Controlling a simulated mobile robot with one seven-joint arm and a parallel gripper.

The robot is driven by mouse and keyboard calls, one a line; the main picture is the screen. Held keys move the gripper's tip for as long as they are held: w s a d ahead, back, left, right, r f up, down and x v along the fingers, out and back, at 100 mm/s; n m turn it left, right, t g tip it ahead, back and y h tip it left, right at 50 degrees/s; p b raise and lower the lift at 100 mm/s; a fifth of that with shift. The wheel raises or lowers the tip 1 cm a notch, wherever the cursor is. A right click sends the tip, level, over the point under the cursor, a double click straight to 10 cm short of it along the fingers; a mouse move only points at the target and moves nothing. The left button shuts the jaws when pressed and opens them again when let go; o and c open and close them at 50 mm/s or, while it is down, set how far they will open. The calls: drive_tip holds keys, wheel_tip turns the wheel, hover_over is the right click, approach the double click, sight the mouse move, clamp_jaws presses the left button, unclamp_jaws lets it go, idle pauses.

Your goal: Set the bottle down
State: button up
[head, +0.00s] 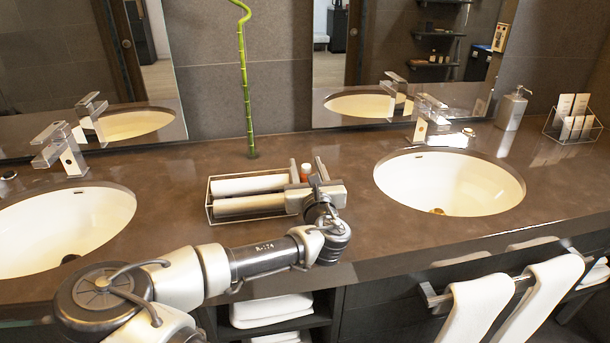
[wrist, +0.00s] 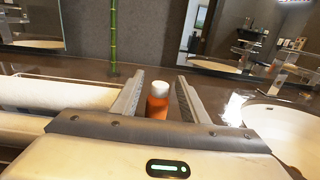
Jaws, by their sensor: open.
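The bottle is small and orange with a white cap. In the wrist view the bottle (wrist: 158,104) stands upright on the counter between the two fingers of my gripper (wrist: 157,92). A gap shows between the bottle and the right finger; on the left side it is close to the finger, and I cannot tell whether they touch. In the head view my gripper (head: 307,171) is over the counter between the sinks. The jaws are apart.
A wire tray (head: 209,200) with rolled white towels (head: 248,185) stands just left of my gripper. A green bamboo stalk (head: 247,80) rises behind. Sinks lie left (head: 60,225) and right (head: 450,185). The counter (head: 345,160) is bare toward the right sink.

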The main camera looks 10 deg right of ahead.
drive_tip(key=shift+s, duration=0.1)
clamp_jaws()
